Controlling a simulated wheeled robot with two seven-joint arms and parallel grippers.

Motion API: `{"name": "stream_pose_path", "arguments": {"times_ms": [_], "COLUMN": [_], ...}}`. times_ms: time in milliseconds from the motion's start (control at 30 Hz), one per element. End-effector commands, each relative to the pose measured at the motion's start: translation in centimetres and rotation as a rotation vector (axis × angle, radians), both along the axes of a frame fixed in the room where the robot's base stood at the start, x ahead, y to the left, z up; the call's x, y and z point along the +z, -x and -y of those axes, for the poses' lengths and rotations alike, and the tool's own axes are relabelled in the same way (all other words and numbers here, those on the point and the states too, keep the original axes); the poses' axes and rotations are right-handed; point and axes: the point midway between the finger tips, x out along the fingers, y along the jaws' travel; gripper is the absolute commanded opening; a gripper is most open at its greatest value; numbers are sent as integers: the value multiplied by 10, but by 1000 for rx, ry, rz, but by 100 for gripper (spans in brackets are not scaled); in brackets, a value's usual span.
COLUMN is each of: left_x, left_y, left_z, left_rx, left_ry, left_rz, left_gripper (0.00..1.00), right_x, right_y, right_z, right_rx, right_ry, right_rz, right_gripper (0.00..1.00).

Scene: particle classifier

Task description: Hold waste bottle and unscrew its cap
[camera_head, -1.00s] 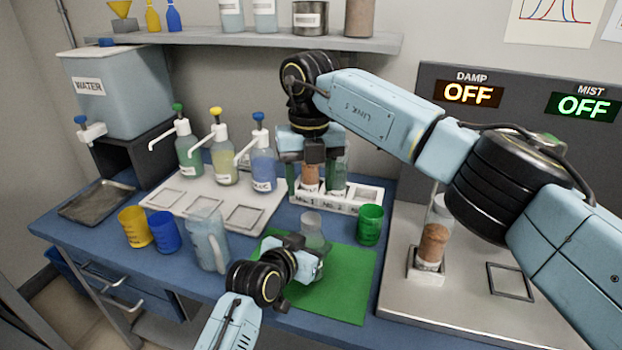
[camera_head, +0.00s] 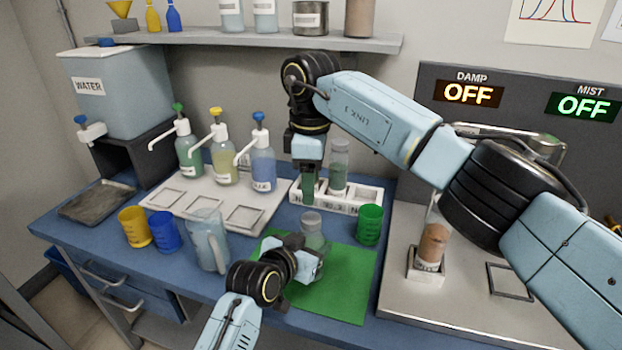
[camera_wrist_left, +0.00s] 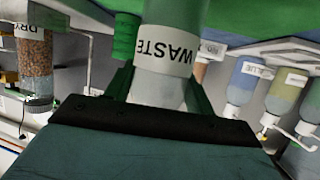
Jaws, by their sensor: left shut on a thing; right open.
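The waste bottle (camera_head: 313,232) stands upright over the green mat, a clear bottle with a grey cap (camera_head: 311,218) on top. My left gripper (camera_head: 308,262) is shut around the bottle's side. In the left wrist view the bottle (camera_wrist_left: 168,15) appears upside down, its WASTE label facing the camera, with one dark green finger of the left gripper (camera_wrist_left: 158,88) on each side; the cap is hidden there. My right gripper (camera_head: 307,186) is open, pointing down at the white rack behind the waste bottle, above and apart from the cap. Its fingers are seen edge-on.
The green mat (camera_head: 340,290) is clear in front. Pump bottles (camera_head: 262,165) stand behind left.

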Motion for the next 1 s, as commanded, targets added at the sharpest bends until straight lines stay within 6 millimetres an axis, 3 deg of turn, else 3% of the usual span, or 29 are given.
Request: {"name": "stream_pose_path", "arguments": {"times_ms": [267, 700, 1000], "left_x": [-1, -1, -1], "left_y": [0, 0, 0], "left_z": [-1, -1, -1], "left_rx": [1, 1, 1], "left_ry": [-2, -2, -2], "left_rz": [-1, -1, -1], "left_gripper": [0, 0, 0], "right_x": [-3, -63, -81], "right_y": [0, 1, 0], "right_z": [0, 0, 0], "right_rx": [-188, -195, -194], "right_ry": [1, 0, 1], "right_rz": [-2, -4, -1], "right_gripper": [54, 54, 54]}}
